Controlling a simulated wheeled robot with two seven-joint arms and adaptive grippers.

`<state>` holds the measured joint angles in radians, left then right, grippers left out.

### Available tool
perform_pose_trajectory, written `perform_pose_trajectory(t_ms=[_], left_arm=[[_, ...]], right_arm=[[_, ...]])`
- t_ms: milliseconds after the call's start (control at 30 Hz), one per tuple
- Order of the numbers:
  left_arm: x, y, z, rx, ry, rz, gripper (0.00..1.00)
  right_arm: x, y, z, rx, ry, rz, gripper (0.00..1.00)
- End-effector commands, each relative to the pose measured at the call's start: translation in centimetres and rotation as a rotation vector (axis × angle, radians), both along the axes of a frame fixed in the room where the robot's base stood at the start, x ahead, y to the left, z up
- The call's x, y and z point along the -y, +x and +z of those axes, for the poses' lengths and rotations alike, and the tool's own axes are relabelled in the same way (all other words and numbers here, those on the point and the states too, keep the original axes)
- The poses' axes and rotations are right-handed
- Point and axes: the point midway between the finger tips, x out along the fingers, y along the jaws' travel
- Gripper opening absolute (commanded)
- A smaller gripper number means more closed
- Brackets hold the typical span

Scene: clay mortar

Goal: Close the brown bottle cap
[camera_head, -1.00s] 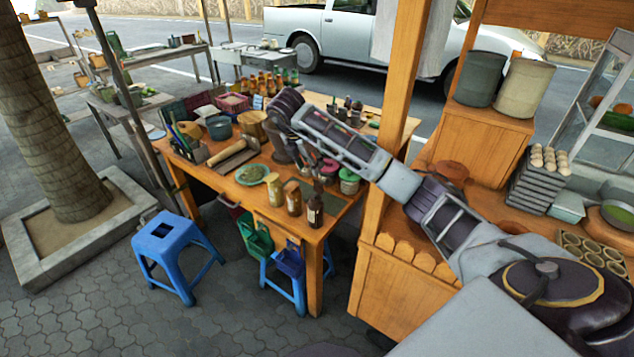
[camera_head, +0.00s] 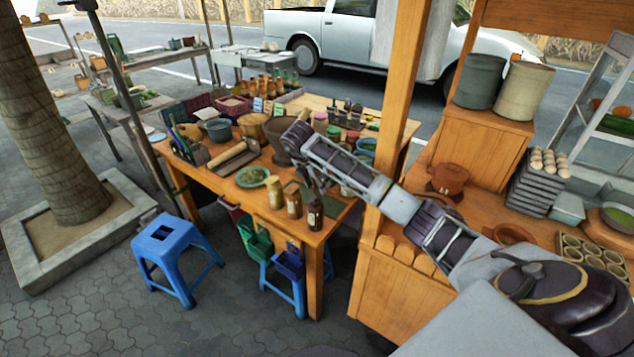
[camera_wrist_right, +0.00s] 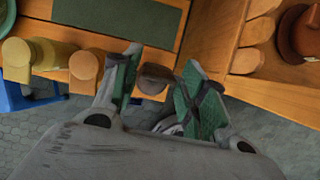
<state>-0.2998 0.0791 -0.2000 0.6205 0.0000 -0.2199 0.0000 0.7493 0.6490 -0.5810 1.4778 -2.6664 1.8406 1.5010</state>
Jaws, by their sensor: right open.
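The dark brown bottle (camera_head: 314,215) stands upright near the front right corner of the wooden table. Its round brown cap (camera_wrist_right: 155,78) shows from above in the right wrist view. Whether the cap is loose or seated cannot be told. My right gripper (camera_wrist_right: 162,62) is open, with a green-padded finger on either side of the cap in that view. Contact is not visible. In the head view my right gripper (camera_head: 322,188) is just above and behind the bottle, small and partly blended with the clutter. My left gripper is not in view.
Two jars, one yellowish (camera_head: 275,193) and one brown (camera_head: 294,203), stand just left of the bottle. A green plate (camera_head: 252,177) and a large mortar (camera_head: 283,140) are farther back. A wooden post (camera_head: 388,120) rises to the right. Blue stools (camera_head: 172,245) stand in front.

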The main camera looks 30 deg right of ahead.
Motion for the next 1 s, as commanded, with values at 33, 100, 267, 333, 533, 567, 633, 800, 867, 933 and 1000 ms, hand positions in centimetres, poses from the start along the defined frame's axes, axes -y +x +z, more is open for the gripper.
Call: perform_pose_trajectory(t_ms=[33, 100, 267, 333, 533, 567, 633, 800, 867, 933, 1000], left_arm=[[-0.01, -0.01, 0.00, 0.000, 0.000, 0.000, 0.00], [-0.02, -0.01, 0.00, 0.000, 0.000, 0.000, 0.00], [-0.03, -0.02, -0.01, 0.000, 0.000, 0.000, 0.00], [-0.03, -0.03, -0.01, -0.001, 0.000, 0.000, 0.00], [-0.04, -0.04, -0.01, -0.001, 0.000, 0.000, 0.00], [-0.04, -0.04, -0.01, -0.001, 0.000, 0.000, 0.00], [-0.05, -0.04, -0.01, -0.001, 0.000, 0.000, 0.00], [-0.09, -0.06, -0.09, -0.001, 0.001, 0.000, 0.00], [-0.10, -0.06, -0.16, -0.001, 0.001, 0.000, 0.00], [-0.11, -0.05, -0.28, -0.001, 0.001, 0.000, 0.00], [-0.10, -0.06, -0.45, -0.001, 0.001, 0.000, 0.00]], right_arm=[[0.01, 0.00, -0.04, 0.000, 0.000, 0.000, 0.43], [0.01, 0.00, -0.06, 0.000, 0.000, 0.000, 0.43], [0.01, 0.00, -0.04, 0.000, 0.000, 0.000, 0.42], [0.00, 0.01, -0.04, 0.000, 0.000, 0.000, 0.33], [0.00, 0.01, -0.02, 0.000, 0.000, 0.000, 0.07], [0.00, 0.01, -0.02, 0.000, 0.000, 0.000, 0.03], [0.00, 0.01, -0.02, 0.000, 0.000, 0.000, 0.00], [-0.02, 0.00, -0.03, 0.001, -0.004, 0.000, 0.00], [-0.05, -0.01, -0.04, 0.003, -0.007, 0.000, 0.00], [-0.09, -0.01, -0.06, 0.007, -0.014, -0.001, 0.00], [-0.18, -0.04, -0.06, 0.012, -0.024, 0.000, 0.00]])
